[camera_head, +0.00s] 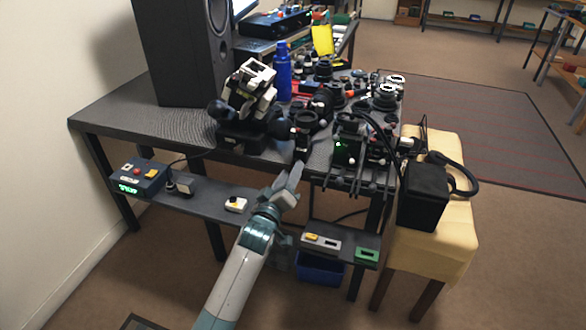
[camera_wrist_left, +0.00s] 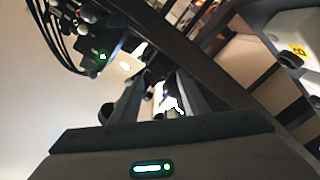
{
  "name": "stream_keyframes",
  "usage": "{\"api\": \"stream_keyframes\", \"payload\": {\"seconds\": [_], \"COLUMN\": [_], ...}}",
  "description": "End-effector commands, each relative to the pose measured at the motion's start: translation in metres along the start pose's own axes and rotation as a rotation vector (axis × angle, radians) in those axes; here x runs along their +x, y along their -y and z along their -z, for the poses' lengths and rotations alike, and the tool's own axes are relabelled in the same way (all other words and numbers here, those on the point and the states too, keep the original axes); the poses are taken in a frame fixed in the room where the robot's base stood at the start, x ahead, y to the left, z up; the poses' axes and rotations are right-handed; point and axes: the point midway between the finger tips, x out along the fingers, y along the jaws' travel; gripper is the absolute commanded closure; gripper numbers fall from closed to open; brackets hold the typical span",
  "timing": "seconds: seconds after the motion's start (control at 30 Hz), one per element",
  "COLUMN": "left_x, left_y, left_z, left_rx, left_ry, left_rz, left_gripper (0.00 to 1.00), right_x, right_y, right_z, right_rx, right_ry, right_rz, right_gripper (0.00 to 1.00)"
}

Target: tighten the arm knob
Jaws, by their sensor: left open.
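My left gripper (camera_head: 288,178) is open, just in front of the table's front edge in the head view, with nothing seen between its fingers. The wrist view shows its two fingers (camera_wrist_left: 160,95) apart. A white-and-black jointed device (camera_head: 250,92) stands on the table behind and left of the gripper, with dark round parts at its side. A black rig with a green light (camera_head: 345,145) stands to the gripper's right; a green-lit dark unit (camera_wrist_left: 102,56) with cables shows in the wrist view. I cannot tell which round part is the arm knob. My right gripper is out of view.
The dark table (camera_head: 170,110) holds a tall speaker (camera_head: 185,50), a blue bottle (camera_head: 283,72) and several lens parts. A control box (camera_head: 138,177) sits on the low shelf. A black bag (camera_head: 424,195) rests on the yellow stool (camera_head: 450,235). A blue bin (camera_head: 320,268) is below.

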Motion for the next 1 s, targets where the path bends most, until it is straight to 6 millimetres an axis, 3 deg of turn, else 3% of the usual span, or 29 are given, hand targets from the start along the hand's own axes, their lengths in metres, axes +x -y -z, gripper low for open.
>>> {"api": "stream_keyframes", "payload": {"seconds": [0.23, 0.67, 0.83, 1.0], "left_x": [0.026, 0.031, 0.031, 0.031], "left_y": [0.0, 0.0, 0.0, 0.0], "left_z": [0.0, 0.0, 0.0, 0.0], "left_rx": [0.001, 0.0, 0.0, 0.002], "left_ry": [0.0, 0.0, 0.0, 0.0], "left_rz": [0.0, 0.001, 0.001, 0.001], "left_gripper": [0.58, 0.58, 0.99, 0.99], "right_x": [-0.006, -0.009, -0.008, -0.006], "right_y": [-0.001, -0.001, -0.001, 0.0], "right_z": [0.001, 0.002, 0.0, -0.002], "right_rx": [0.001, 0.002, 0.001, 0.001], "right_ry": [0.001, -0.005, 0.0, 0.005], "right_rz": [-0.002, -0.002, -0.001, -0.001], "right_gripper": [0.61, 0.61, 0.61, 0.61]}}
